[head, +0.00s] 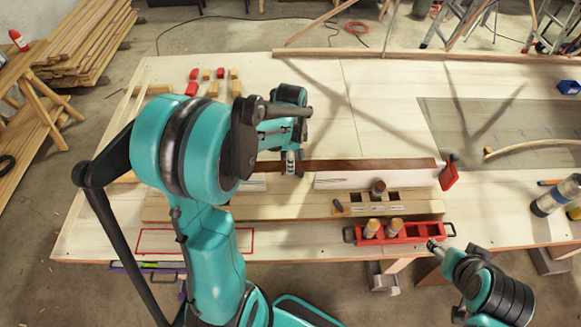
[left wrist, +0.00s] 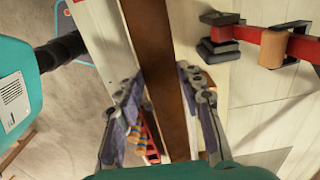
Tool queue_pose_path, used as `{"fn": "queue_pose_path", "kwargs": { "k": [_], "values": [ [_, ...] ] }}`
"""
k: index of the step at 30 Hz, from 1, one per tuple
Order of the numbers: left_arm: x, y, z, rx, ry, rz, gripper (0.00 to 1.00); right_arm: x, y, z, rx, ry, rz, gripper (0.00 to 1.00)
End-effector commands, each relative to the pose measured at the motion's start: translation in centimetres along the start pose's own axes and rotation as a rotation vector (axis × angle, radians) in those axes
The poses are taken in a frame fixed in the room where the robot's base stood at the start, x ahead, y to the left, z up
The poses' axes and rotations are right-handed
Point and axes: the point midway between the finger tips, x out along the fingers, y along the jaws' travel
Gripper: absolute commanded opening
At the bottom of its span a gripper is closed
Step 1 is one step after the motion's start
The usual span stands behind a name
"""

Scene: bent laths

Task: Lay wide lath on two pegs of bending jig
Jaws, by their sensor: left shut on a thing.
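The wide dark brown lath (head: 370,164) runs left to right above or along the back edge of a long white box (head: 375,180); contact with it is unclear. My left gripper (head: 290,165) is shut on the lath near its left part. In the left wrist view the lath (left wrist: 165,60) passes between the two fingers of the gripper (left wrist: 163,95). My right gripper (head: 434,245) is small in view beside the red tray's right end; its jaw state is unclear. I cannot clearly identify the jig's pegs; a grey panel with a curved pale lath (head: 530,144) lies at the right.
Red and wooden blocks (head: 213,88) lie at the back left.

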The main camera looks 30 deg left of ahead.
Motion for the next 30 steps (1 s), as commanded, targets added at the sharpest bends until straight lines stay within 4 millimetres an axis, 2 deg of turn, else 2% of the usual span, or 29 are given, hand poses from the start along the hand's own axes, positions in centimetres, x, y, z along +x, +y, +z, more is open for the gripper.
{"fn": "queue_pose_path", "kwargs": {
  "k": [1,21,30],
  "values": [
    [1.3,0.1,0.0,0.0,0.0,0.0,0.04,0.9,0.0,0.7,0.0,0.0,0.0,0.57],
    [9.7,0.1,0.0,0.0,0.0,0.0,0.04,5.6,0.0,4.0,0.0,0.0,0.0,0.57],
    [11.7,0.1,0.0,0.0,0.0,0.0,0.04,7.1,0.0,5.1,0.0,0.0,0.0,0.57]
  ]
}}
